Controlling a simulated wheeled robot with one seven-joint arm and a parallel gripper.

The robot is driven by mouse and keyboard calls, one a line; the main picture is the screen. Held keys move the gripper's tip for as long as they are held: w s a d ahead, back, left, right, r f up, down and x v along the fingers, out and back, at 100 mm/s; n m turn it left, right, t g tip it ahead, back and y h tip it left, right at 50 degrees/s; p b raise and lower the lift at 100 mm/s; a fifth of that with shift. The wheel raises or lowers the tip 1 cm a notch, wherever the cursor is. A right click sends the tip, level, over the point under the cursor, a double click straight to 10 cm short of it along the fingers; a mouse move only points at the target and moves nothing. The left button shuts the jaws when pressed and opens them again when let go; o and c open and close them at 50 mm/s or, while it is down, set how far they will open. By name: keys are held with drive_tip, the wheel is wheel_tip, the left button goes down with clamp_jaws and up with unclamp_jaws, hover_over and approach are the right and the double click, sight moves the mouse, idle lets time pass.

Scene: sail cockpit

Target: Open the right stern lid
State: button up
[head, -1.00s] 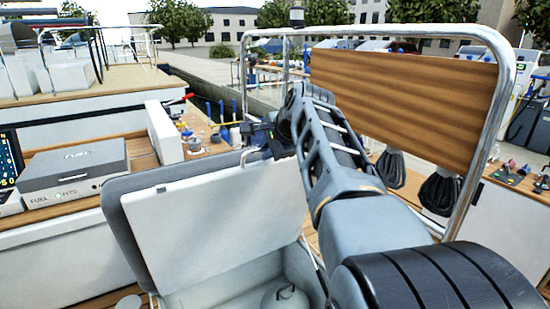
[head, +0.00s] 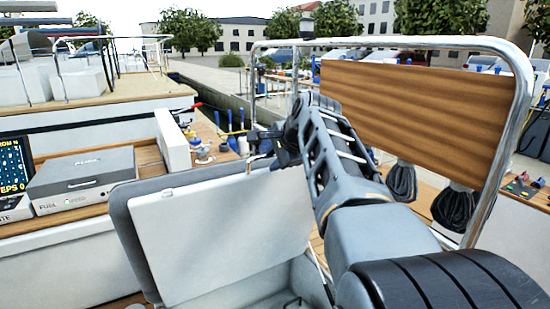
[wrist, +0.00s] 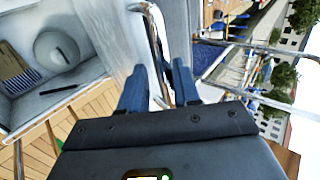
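The right stern lid (head: 225,235) is raised, its white inner face tilted up behind the open locker (head: 285,290). A thin metal handle (head: 259,158) sits at the lid's upper right edge. My gripper (head: 272,148) is at that handle. In the wrist view, my gripper (wrist: 160,86) has its two blue-grey fingers apart, and the handle bar (wrist: 155,45) runs between them with gaps visible. The open locker (wrist: 25,122) shows at the left of the wrist view, with a round grey object (wrist: 57,48) inside.
A steel stern rail (head: 522,110) with a wooden board (head: 415,112) stands right of my arm. Dark rope coils (head: 401,182) hang below it. A grey box (head: 82,178) and a screen (head: 15,165) are at the left. Small tools (head: 203,150) lie behind the lid.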

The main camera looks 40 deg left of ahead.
drive_tip(key=shift+d+r, duration=0.1)
drive_tip(key=shift+d, duration=0.05)
drive_tip(key=v, duration=0.7)
drive_tip(key=shift+d+r, duration=0.15)
drive_tip(key=shift+r, duration=0.05)
idle(0.4)
drive_tip(key=shift+f, duration=0.1)
